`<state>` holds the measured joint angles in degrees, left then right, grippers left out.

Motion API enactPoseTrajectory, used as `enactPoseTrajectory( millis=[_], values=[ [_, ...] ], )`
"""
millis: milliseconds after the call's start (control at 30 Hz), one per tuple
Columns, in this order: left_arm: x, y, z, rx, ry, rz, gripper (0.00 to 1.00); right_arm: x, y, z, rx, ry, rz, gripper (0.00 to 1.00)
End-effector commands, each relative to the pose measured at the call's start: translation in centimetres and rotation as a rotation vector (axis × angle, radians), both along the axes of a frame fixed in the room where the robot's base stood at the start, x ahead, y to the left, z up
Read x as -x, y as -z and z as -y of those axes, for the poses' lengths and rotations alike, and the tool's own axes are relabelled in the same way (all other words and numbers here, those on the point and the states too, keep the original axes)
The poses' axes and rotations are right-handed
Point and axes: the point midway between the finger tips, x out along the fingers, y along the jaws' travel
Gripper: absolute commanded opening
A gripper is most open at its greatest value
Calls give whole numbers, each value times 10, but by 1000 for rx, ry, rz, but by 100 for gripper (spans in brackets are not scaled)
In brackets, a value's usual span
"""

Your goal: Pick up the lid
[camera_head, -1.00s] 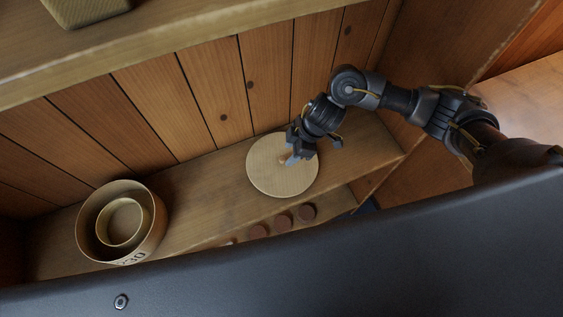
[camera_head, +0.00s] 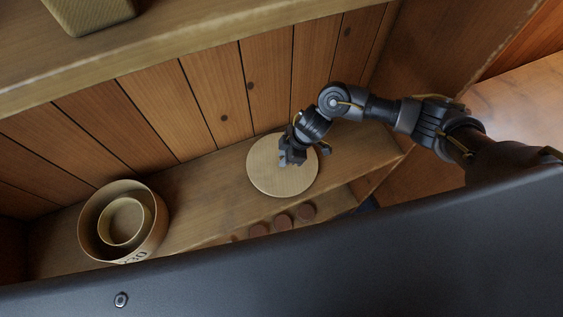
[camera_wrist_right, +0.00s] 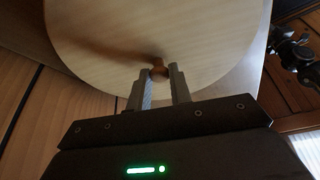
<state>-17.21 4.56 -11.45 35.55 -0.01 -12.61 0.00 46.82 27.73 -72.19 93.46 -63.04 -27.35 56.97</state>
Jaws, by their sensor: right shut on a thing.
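The lid (camera_head: 266,177) is a round, pale wooden disc on the shelf, right of the round containers. In the right wrist view the lid (camera_wrist_right: 100,35) fills the upper middle, and its small brown knob (camera_wrist_right: 158,70) sits between my fingers. My right gripper (camera_head: 287,163) is over the lid's middle and covers the knob in the head view. In the right wrist view my right gripper (camera_wrist_right: 160,80) is shut on the lid's knob. I cannot tell whether the lid is clear of the shelf. My left gripper is not in view.
A round wooden container (camera_head: 151,236) with a smaller round one (camera_head: 121,243) inside stands at the left of the shelf (camera_head: 205,205). Several reddish-brown round pieces (camera_head: 283,221) are below the shelf's front edge. A plank wall (camera_head: 210,95) closes the back, and an upper shelf (camera_head: 200,45) runs above.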

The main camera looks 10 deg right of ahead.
Motion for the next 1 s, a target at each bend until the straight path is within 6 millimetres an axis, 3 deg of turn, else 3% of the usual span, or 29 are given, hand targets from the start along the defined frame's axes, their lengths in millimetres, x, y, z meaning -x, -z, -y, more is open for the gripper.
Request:
enactPoseTrajectory(
  millis=[400,633,900,1000],
  values=[
    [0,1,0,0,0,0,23,-1,-4,-1,-2,0,1,0],
    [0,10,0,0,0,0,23,-2,-31,-1,-5,-3,7,0],
    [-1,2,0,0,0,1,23,41,-87,14,-4,-5,6,0],
    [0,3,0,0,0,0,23,62,-98,22,-1,-5,4,0]
  ],
)
